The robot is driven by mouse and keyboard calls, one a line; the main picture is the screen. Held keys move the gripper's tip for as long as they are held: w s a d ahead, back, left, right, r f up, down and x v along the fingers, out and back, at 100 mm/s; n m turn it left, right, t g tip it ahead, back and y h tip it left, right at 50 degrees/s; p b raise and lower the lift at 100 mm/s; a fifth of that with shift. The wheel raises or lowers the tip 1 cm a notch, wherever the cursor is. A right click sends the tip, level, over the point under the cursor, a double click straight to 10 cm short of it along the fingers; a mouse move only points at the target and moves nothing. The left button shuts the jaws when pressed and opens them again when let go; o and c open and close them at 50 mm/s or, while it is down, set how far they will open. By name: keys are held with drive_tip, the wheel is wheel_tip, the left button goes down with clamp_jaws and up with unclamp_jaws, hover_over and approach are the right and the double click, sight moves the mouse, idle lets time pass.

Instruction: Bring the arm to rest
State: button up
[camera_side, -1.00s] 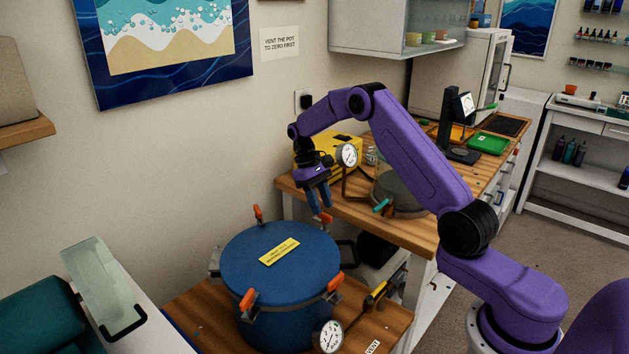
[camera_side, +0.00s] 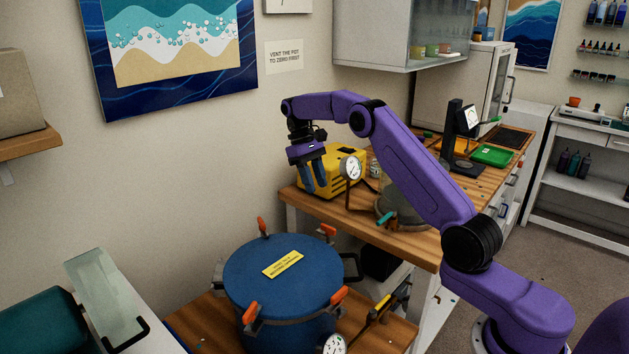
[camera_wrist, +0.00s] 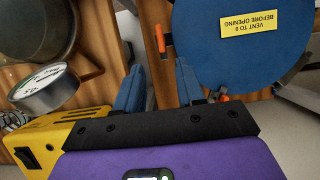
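My gripper (camera_side: 316,190) hangs with its fingers pointing down, above and behind the blue pot, in front of the yellow box. In the wrist view its two blue fingers (camera_wrist: 161,84) stand apart with nothing between them. My arm is raised and bent over the bench. The blue pot (camera_side: 285,290) stands with its lid on, carrying a yellow label (camera_side: 283,264); the lid also shows in the wrist view (camera_wrist: 205,65), apart from the fingers.
The yellow box (camera_side: 348,160), a dial gauge (camera_side: 350,168) and a round chamber (camera_side: 410,222) stand on the wooden bench (camera_side: 420,243) close to my gripper. A second gauge (camera_side: 334,344) is by the pot. The wall cabinet (camera_side: 400,38) hangs behind.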

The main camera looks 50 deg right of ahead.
drive_tip(key=shift+a, duration=0.1)
drive_tip(key=s+a+r+n+t+h, duration=0.1)
drive_tip(key=s+a+r+n, duration=0.2)
drive_tip(key=s+a, duration=0.55)
drive_tip(key=s+a+r+n+t, duration=0.25)
drive_tip(key=s+a, duration=0.35)
drive_tip(key=a, duration=0.5)
drive_tip(key=s+d+f+n, duration=0.1)
drive_tip(key=s+n, duration=0.2)
drive_tip(key=s, duration=1)
drive_tip(key=s+d+f+n+t+y, duration=0.1)
drive_tip(key=s+n, duration=0.3)
drive_tip(key=s, duration=0.9)
drive_tip(key=shift+f, duration=0.75)
drive_tip(key=shift+w, duration=0.1)
